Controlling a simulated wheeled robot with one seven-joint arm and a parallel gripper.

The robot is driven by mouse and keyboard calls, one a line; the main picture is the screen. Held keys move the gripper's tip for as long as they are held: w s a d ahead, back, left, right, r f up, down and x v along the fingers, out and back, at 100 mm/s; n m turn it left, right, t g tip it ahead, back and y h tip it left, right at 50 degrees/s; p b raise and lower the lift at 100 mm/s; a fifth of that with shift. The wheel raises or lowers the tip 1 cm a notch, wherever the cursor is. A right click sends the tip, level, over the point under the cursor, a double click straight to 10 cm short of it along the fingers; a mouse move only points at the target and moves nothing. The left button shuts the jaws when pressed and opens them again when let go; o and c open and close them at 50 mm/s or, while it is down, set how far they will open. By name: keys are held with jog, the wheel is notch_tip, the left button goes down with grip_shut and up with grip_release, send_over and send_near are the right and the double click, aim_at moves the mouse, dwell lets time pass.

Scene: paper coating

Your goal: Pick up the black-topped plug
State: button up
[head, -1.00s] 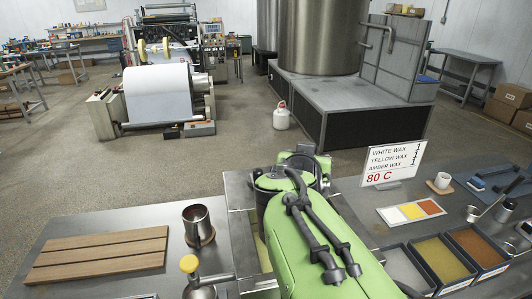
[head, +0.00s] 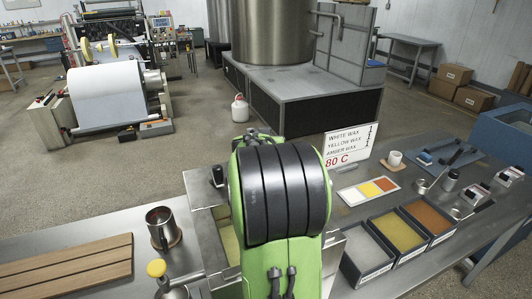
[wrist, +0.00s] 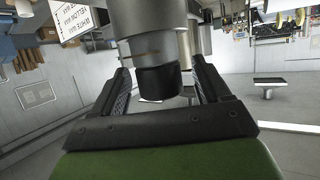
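The black-topped plug (wrist: 160,80) shows upside down in the wrist view as a grey metal cylinder with a black end. The black end lies between the two dark fingers of my gripper (wrist: 160,64). The fingers are spread, with a narrow gap visible on each side of it, and I see no grip on it. In the head view my green arm with its black ribbed joint stands in front, so the gripper and plug cannot be made out there.
At right are wax trays (head: 371,246), a colour card (head: 368,190), a white cup (head: 394,159) and the wax sign (head: 350,143).

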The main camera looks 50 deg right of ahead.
jog(key=c, duration=1)
